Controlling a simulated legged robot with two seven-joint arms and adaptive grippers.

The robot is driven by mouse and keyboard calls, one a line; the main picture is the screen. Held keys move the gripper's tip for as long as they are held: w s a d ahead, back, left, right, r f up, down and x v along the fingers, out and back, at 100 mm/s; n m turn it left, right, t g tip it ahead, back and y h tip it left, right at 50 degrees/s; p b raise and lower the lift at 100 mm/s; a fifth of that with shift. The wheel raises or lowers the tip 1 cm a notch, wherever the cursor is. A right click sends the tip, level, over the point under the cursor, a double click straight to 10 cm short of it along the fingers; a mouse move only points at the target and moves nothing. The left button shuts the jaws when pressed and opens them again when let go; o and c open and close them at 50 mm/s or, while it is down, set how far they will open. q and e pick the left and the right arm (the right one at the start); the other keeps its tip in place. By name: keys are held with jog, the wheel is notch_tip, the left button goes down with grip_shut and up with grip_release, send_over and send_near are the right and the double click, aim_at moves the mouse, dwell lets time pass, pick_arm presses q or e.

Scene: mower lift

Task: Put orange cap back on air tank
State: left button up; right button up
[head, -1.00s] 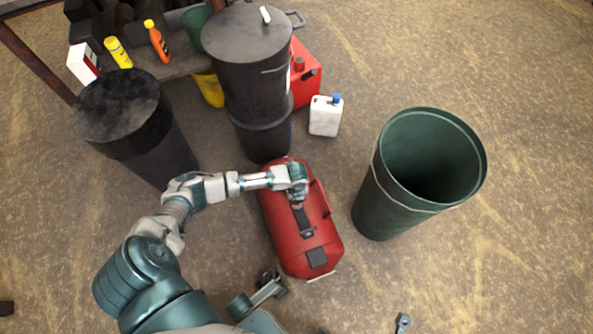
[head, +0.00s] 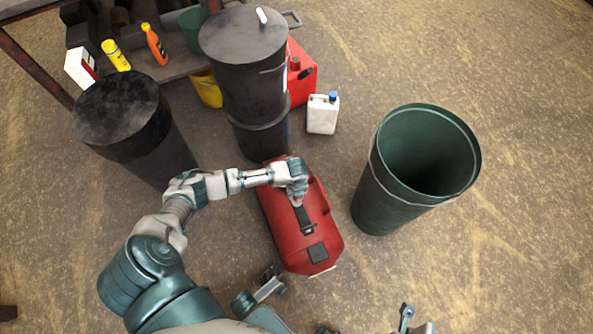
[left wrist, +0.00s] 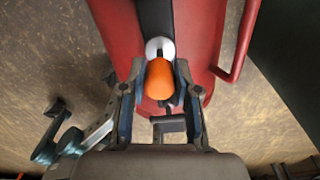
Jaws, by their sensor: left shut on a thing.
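The red air tank (head: 318,228) lies on the floor in the middle of the head view, with a dark strip along its top. In the left wrist view its red body (left wrist: 200,35) fills the top centre. The orange cap (left wrist: 159,82) is between the fingers of my left gripper (left wrist: 160,92), which is shut on it. A round white part (left wrist: 160,46) on the tank's dark strip shows just beyond the cap and is partly covered by it. I cannot tell whether they touch.
An open green bin (head: 375,205) stands right of the tank. Stacked dark bins (head: 245,85), another dark bin (head: 125,130), a red can (head: 302,85) and a white jug (head: 322,115) stand behind it. A tank handle (left wrist: 240,45) rises at the right. Floor is clear far right.

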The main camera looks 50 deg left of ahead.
dwell(0.5)
dwell(0.3)
pick_arm(q)
jog(key=o, duration=0.7)
